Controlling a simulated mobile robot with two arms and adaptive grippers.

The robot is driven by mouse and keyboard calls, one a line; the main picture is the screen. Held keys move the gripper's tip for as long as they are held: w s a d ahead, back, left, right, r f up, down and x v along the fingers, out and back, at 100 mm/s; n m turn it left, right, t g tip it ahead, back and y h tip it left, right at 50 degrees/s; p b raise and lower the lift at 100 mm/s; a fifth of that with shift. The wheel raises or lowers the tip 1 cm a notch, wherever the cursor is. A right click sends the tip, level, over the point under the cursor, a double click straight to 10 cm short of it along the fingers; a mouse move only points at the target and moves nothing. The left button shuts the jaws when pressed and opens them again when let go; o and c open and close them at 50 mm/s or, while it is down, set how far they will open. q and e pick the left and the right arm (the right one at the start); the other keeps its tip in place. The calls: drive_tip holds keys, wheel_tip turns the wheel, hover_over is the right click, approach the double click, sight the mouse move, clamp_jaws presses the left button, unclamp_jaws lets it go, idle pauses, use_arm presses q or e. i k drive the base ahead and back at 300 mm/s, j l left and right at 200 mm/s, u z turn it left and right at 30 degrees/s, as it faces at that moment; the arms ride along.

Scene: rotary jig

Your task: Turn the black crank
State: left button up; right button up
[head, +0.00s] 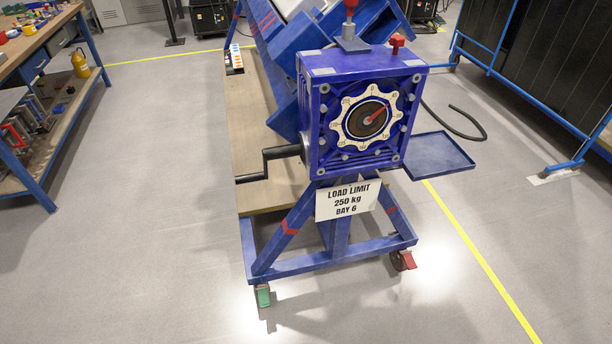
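The black crank (270,163) sticks out from the left side of the blue gearbox (352,113). Its arm drops from the shaft and its handle points left, over a wooden board. The gearbox front carries a cream toothed dial (366,117) with a red pointer, which points to the upper right. Neither of my grippers shows in the head view, and nothing touches the crank.
The jig stands on a blue wheeled frame (330,257) with a load limit sign (348,200). A blue tray (438,155) juts out at right. A workbench (40,50) stands at left and a blue-framed rack (540,85) at right. The floor in front is clear.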

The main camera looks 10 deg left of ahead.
sight(292, 150)
drive_tip(key=z, duration=2.1)
drive_tip(key=k+j+z, duration=0.2)
drive_tip(key=j, duration=0.3)
drive_tip(key=k+j+z, duration=0.2)
drive_tip(key=j, duration=0.25)
drive_tip(key=k+j+z, duration=0.2)
drive_tip(key=j, duration=0.25)
drive_tip(key=k+j+z, duration=0.15)
drive_tip(key=j, duration=0.25)
drive_tip(key=k, duration=0.1)
